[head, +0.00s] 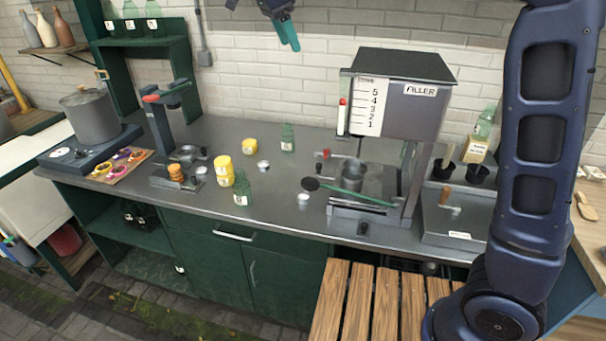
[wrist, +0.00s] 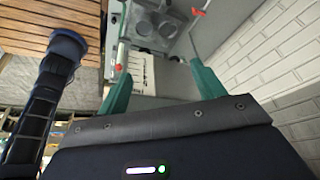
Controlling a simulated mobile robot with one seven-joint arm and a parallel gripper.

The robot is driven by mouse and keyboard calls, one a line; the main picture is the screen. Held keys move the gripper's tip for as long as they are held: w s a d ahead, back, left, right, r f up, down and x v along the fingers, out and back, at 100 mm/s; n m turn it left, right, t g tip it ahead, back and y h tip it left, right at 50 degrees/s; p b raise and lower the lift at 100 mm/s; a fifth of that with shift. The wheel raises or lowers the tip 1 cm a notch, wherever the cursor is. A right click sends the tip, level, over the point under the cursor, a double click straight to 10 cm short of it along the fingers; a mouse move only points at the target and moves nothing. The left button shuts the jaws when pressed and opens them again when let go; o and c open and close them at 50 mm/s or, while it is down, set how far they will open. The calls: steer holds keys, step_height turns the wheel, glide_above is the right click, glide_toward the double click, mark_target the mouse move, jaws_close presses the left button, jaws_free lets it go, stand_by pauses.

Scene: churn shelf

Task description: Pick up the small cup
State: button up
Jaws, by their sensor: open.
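Which object is the small cup is not certain. Several small silver pieces stand on the grey counter (head: 320,150): one mid-counter (head: 263,165), one nearer the front edge (head: 303,199), one by the left press (head: 201,172). They are too small to tell as cups or lids. A larger metal cup (head: 351,180) stands under the filler (head: 415,103). My gripper (head: 286,34) is high above the counter, in front of the wall, away from all of these. In the wrist view my gripper (wrist: 160,70) has its teal fingers apart with nothing between them.
The press (head: 160,120) and a pot (head: 91,116) stand left. A slatted wooden top (head: 365,305) is in front. The counter's back middle is fairly clear.

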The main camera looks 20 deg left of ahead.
glide_toward(304, 197)
steer(key=shift+w+d+f, duration=0.1)
steer(key=shift+d+f, duration=0.1)
steer(key=shift+f, duration=0.35)
steer(key=shift+x, duration=3.05)
steer(key=c, duration=1.1)
